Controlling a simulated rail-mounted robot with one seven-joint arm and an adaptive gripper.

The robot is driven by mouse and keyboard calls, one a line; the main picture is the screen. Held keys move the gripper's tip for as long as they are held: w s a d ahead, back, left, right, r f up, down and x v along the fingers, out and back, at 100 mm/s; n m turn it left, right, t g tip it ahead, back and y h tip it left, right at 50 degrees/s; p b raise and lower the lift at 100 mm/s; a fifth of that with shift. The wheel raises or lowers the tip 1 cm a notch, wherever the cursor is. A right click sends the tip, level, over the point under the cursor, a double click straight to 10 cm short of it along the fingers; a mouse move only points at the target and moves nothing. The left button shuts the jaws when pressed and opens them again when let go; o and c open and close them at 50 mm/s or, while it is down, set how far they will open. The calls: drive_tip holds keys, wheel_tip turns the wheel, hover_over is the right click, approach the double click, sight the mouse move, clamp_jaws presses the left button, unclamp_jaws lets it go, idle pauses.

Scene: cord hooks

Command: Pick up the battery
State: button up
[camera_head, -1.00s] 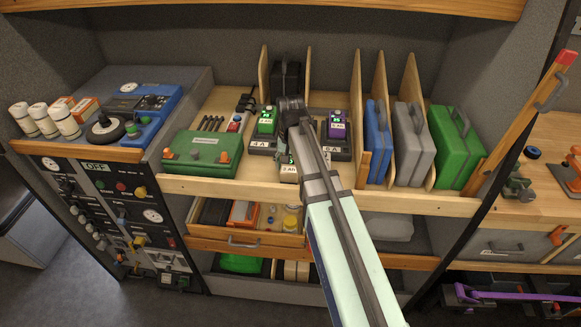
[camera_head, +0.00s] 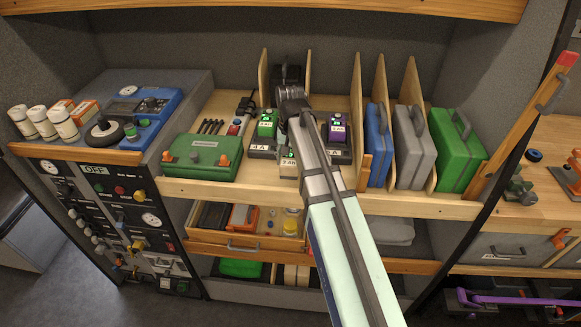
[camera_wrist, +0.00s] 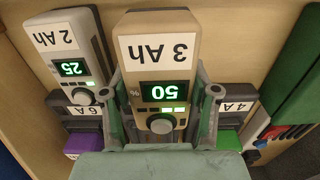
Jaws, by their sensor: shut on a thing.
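A beige battery labelled "3 Ah" (camera_wrist: 158,65), its green display reading 50, stands upside down in the wrist view between the two fingers of my gripper (camera_wrist: 163,100). The fingers are shut on its sides. A grey-and-white battery labelled "2 Ah" (camera_wrist: 68,50), display reading 25, lies beside it at the left. In the head view my gripper (camera_head: 291,98) is over the charger area, and my arm hides much of what is below.
A green case (camera_head: 202,157) stands left of the chargers. Upright wooden dividers (camera_head: 357,110) and blue (camera_head: 377,143), grey (camera_head: 409,145) and green (camera_head: 456,150) cases stand at the right. An open drawer (camera_head: 245,240) is below.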

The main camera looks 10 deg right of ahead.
wheel_tip(320, 180, up, 16)
drive_tip(key=b, duration=0.1)
drive_tip(key=shift+b, duration=0.4)
idle(0.4)
